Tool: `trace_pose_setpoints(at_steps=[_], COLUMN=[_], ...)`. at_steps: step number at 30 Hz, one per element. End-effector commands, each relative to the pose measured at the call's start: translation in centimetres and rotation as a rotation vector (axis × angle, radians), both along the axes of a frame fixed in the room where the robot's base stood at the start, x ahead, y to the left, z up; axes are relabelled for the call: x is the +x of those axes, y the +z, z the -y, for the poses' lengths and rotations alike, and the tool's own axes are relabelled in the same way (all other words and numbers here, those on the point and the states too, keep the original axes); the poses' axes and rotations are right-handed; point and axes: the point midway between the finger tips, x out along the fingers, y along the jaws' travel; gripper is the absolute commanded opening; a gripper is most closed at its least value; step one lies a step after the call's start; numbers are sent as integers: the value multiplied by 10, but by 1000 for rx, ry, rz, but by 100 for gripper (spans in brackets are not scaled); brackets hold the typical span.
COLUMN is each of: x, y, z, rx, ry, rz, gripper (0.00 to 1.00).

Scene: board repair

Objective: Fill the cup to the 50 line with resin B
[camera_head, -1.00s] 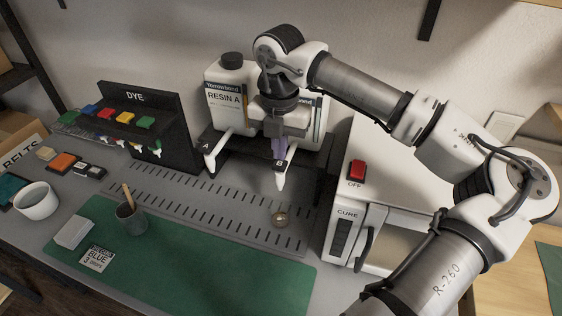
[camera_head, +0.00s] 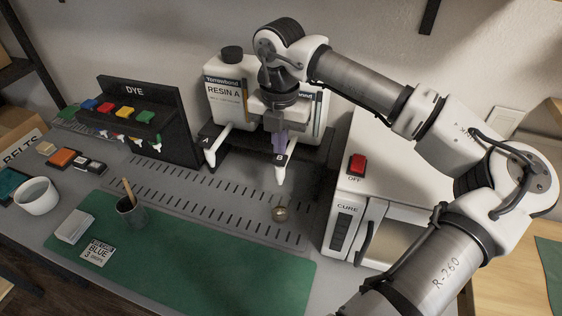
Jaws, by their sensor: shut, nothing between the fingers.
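A small round cup (camera_head: 280,213) stands on the slotted grey plate, below the tip of the white nozzle B (camera_head: 281,172). The cup is too small in view to read its lines or its fill level. Bottle B (camera_head: 320,112) stands behind my arm and is mostly hidden, with only its right part showing. My gripper (camera_head: 279,146) points down just above the B label, at the top of the nozzle B dispenser. Its fingers are shut with nothing between them. I cannot tell whether they touch the dispenser.
The resin A bottle (camera_head: 228,100) and nozzle A (camera_head: 217,147) stand just left. A dye rack (camera_head: 155,105) is farther left. The cure oven (camera_head: 345,217) with a red OFF button (camera_head: 357,164) is right. A stick leans in a dark cup (camera_head: 132,214) on the green mat (camera_head: 210,262).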

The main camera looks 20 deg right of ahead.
Motion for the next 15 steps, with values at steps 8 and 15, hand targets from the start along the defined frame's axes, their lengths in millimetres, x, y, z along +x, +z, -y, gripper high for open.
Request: trace_pose_setpoints(at_steps=[8,15], x=[0,0], y=[-1,-8], z=[0,0], rx=[0,0], ry=[0,0], rz=[0,0], gripper=[0,0])
